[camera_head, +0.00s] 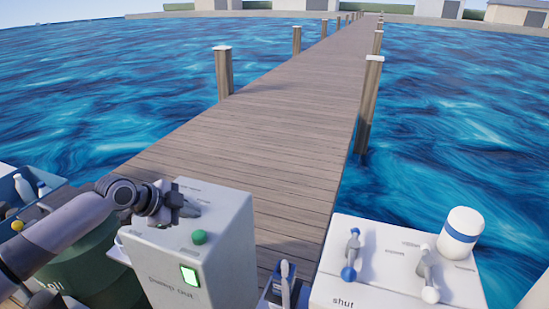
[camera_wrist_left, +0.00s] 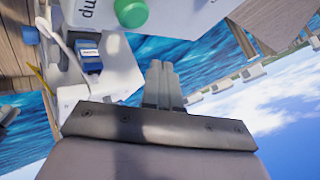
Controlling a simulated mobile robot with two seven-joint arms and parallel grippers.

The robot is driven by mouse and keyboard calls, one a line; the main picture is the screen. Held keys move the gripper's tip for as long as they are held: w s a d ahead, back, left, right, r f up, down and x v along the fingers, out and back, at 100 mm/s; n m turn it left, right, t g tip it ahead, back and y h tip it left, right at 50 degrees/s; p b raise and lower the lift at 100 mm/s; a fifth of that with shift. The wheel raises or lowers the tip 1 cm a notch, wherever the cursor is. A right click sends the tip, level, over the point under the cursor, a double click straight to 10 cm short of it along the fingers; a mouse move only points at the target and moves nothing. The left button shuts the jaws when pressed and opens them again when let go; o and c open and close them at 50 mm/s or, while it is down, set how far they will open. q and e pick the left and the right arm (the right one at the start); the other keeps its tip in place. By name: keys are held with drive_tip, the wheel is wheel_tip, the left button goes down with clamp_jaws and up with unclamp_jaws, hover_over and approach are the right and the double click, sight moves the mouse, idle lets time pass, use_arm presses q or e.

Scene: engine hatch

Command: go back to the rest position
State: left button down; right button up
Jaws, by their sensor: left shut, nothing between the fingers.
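My left gripper (camera_head: 180,208) is shut and empty. The box has a green button (camera_head: 199,237) on top and a lit green window (camera_head: 189,276) in front. In the left wrist view the closed fingers (camera_wrist_left: 161,85) show with nothing between them, and the green button (camera_wrist_left: 130,12) is at the top edge. My right gripper is not in view.
A white panel (camera_head: 390,290) at lower right carries a blue-tipped lever (camera_head: 351,255), a white-tipped lever (camera_head: 428,275) and a white cylinder with a blue band (camera_head: 461,232). A blue crate (camera_head: 8,186) with bottles is at far left. A wooden pier (camera_head: 270,130) and water lie beyond.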

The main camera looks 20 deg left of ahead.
use_arm(q)
drive_tip(key=s+d+f+n+g, duration=0.2)
drive_tip(key=s+d+f, duration=0.3)
drive_tip(key=s+d, duration=0.25)
drive_tip(key=s+d+f+n+g, duration=0.1)
drive_tip(key=s+d+f, duration=0.55)
drive_tip(key=s, duration=0.25)
drive_tip(key=s+a+r+n+g+y, duration=0.1)
drive_tip(key=s+n+y, duration=0.1)
drive_tip(key=s+n, duration=0.45)
drive_tip(key=s+a+r+n+g+y, duration=0.15)
drive_tip(key=s+n, duration=0.25)
drive_tip(key=s, duration=0.5)
drive_tip(key=w+d+f+m+t+h, duration=0.1)
drive_tip(key=w+d+f+t, duration=0.2)
drive_tip(key=w+f+t, duration=0.3)
drive_tip(key=shift+w+f+t, duration=0.4)
drive_tip(key=shift+f+t, duration=0.55)
drive_tip(key=shift+f, duration=1.2)
drive_tip(key=shift+s+a, duration=0.1)
